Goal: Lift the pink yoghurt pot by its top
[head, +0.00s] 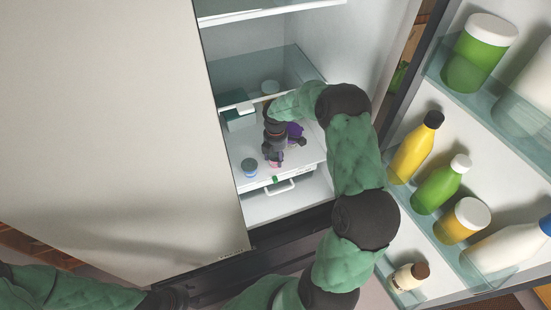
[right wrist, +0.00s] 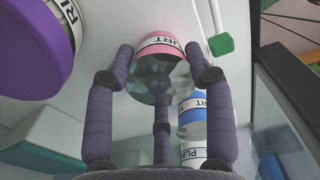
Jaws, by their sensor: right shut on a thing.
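The pink yoghurt pot (right wrist: 160,41) has a white label and a silvery foil top. It sits inside the fridge; a small pink part of it shows in the head view (head: 275,164) below my gripper. My right gripper (head: 274,154) comes down over it from above. In the right wrist view the right gripper's fingers (right wrist: 163,72) are closed around the pot's top. Whether the pot's base touches the shelf is hard to tell. The dark end of my left arm (head: 168,299) shows at the bottom left of the head view; its fingers cannot be made out.
A purple pot (head: 295,130) stands close right of my gripper, and a blue pot (head: 249,168) to the left. A teal and white box (head: 240,116) is behind. A glass shelf (head: 268,78) hangs above. The open door (head: 425,225) holds several bottles on the right.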

